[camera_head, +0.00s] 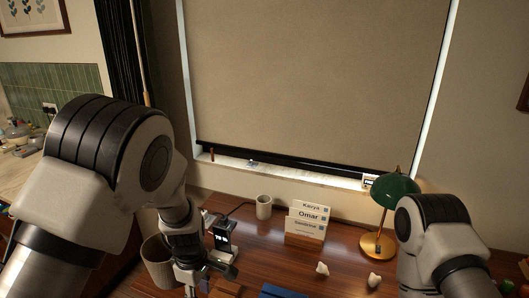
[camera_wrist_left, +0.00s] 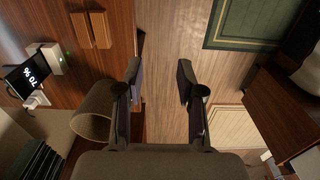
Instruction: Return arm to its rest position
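My left arm comes in from the left in the head view, bent at the elbow and pointing down. My left gripper (camera_head: 205,278) is low in that view, beside the desk's left part. In the left wrist view the left gripper (camera_wrist_left: 160,82) has its two fingers wide apart. Nothing is between them but the wooden floor far below. My right arm (camera_head: 440,238) shows at the lower right of the head view, in front of the lamp. Its gripper is outside the frame.
The desk (camera_head: 259,262) bears a mug (camera_head: 263,207), name cards (camera_head: 307,220), a green lamp (camera_head: 396,190) and white crumpled pieces (camera_head: 321,268). A phone (camera_wrist_left: 29,77) on a stand is near its edge. A bin (camera_wrist_left: 91,120) stands beside the left fingers. Open floor lies beneath them.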

